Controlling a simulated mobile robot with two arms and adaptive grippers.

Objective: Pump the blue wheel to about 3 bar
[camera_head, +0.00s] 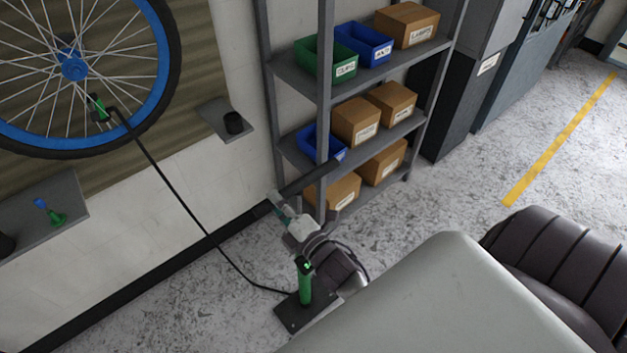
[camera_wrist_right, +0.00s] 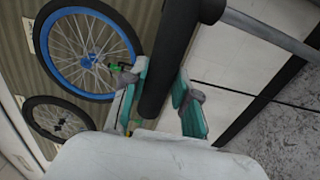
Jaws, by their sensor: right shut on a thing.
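The blue wheel (camera_head: 165,70) hangs on the corrugated wall panel at upper left, with a blue hub and rim; it also shows in the wrist view (camera_wrist_right: 122,76). A green pump head (camera_head: 99,108) sits at the wheel's lower inner rim. A black hose (camera_head: 190,212) runs from it to the green floor pump (camera_head: 305,288), which stands on a dark base plate (camera_head: 289,316). My right gripper (camera_head: 279,207) is shut on the black pump handle (camera_wrist_right: 172,60), which is above the pump body. A small light shows at the pump's top; no pressure reading is legible. My left gripper is not in view.
A grey shelf rack (camera_head: 323,100) with bins and cardboard boxes stands close behind the pump. Open floor lies at right.

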